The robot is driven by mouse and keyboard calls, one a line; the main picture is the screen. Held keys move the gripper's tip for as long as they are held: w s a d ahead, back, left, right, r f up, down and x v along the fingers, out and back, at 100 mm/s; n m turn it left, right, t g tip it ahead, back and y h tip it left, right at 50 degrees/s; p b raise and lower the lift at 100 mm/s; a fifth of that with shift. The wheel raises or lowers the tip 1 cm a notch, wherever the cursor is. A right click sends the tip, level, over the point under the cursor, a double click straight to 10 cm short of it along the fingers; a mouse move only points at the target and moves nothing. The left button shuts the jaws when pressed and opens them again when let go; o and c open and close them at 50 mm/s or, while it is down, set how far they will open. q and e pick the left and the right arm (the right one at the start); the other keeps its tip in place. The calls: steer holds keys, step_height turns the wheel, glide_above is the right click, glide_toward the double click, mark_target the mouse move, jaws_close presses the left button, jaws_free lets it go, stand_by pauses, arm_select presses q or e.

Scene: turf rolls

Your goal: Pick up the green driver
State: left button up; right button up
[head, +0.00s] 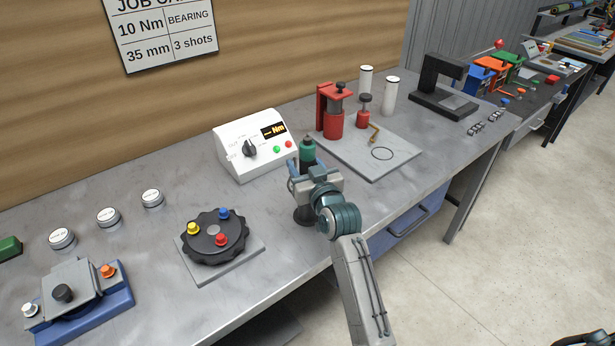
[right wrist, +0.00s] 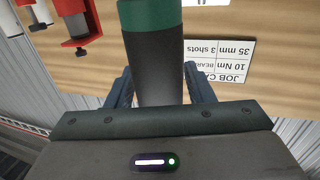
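The green driver (head: 308,153) has a green upper part and a dark body. It stands upright at the bench's front, right of the white control box. In the right wrist view the driver (right wrist: 155,60) runs between the two fingers, its green band at the top edge. My right gripper (head: 306,172) is at the driver, with a finger on each side of it. In the right wrist view the gripper (right wrist: 160,88) shows almost no gap beside the driver, but I cannot tell whether the fingers press on it. A dark round base shows below the gripper.
The white control box (head: 252,146) is close behind left. A black dial with coloured knobs (head: 214,238) lies left on a grey plate. A red press (head: 331,110) and a light grey plate (head: 400,150) are to the right. The bench front edge is near my arm.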

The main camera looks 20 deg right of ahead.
steer(key=c, duration=0.8)
step_height(320, 180, up, 19)
steer(key=p, duration=0.7)
stand_by(0.4)
steer(key=shift+w, duration=0.1)
